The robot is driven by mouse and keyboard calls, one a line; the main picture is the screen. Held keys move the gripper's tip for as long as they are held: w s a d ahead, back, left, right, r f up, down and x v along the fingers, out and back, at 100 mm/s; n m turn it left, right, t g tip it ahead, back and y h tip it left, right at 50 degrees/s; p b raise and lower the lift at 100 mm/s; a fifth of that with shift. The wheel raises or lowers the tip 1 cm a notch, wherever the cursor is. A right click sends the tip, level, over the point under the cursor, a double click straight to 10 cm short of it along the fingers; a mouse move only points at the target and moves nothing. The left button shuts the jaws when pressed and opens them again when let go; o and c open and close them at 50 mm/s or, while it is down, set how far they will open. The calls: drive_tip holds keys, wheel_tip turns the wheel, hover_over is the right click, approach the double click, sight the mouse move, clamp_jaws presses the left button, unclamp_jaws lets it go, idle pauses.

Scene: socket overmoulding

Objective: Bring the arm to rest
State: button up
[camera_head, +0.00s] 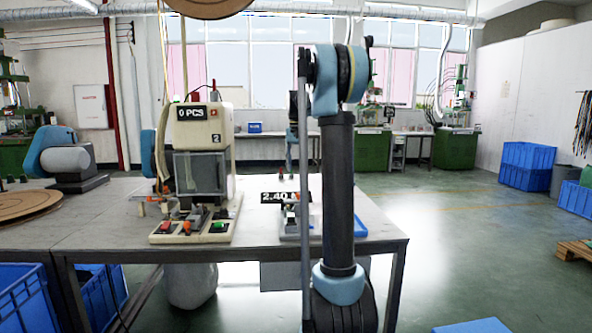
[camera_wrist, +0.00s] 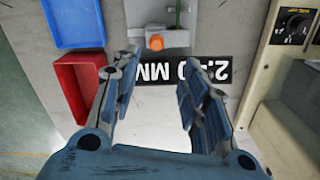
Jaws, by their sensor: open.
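My arm (camera_head: 338,190) rises in front of the table in the head view, its upper arm upright and its elbow high. In the wrist view my gripper (camera_wrist: 160,78) is open and empty, its two blue fingers apart over the pale tabletop. Between and beyond the fingers lie a black label reading 2.40 MM (camera_wrist: 212,70) and a grey fixture (camera_wrist: 165,12) with an orange knob (camera_wrist: 155,42). I cannot make out the gripper in the head view, where my arm hides part of the table.
A blue tray (camera_wrist: 75,22) and a red tray (camera_wrist: 78,88) lie left of the fingers in the wrist view. A beige machine (camera_head: 200,130) with a 0 PCS display stands on the table (camera_head: 110,210). Blue crates (camera_head: 525,165) stand right; open floor (camera_head: 450,235) lies between.

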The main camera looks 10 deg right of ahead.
drive_tip(key=s+a+f+n+t, duration=0.1)
drive_tip(key=s+f, duration=0.2)
drive_tip(key=s, duration=0.9)
drive_tip(key=s+a+f+n, duration=0.1)
drive_tip(key=s+f, duration=0.2)
drive_tip(key=s, duration=1)
drive_tip(key=s+f+n+t, duration=0.1)
drive_tip(key=s+f+n, duration=0.1)
drive_tip(key=s+f, duration=1.6)
drive_tip(key=shift+s+f, duration=0.25)
drive_tip(key=shift+s, duration=0.55)
